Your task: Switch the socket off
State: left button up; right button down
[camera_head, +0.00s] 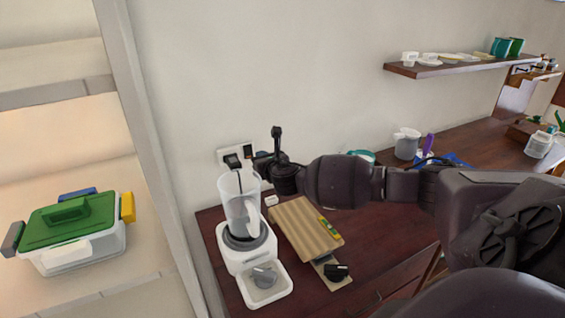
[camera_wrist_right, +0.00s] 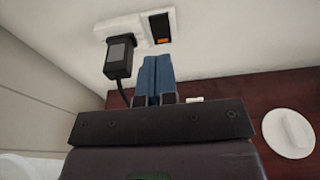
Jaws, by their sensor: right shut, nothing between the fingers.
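The white wall socket (camera_head: 222,153) is on the wall above the counter's left end. In the right wrist view the socket plate (camera_wrist_right: 128,27) holds a black plug (camera_wrist_right: 120,58) on its left and a dark switch with an orange patch (camera_wrist_right: 160,28) on its right. My right gripper (camera_head: 258,160) is at the wall beside the socket. In the wrist view its blue fingers (camera_wrist_right: 157,62) are shut and empty, with their tips just below the switch. I cannot tell whether they touch it. The left gripper is not in view.
A white blender (camera_head: 245,245) stands below the socket. A wooden board (camera_head: 300,225) lies right of it on the dark counter (camera_head: 385,235). A shelf (camera_head: 455,68) with dishes is on the wall at right. A green-lidded box (camera_head: 75,225) sits at far left.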

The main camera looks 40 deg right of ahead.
jog(key=s+a+r, duration=0.1)
jog(key=s+r, duration=0.2)
jog(key=s, duration=0.3)
jog(key=s+a+r, duration=0.2)
jog(key=s+r, duration=0.1)
jog(key=s, duration=0.4)
jog(key=shift+s+a+r+b, duration=0.15)
jog(key=shift+r+b, duration=0.2)
jog(key=shift+b, duration=0.1)
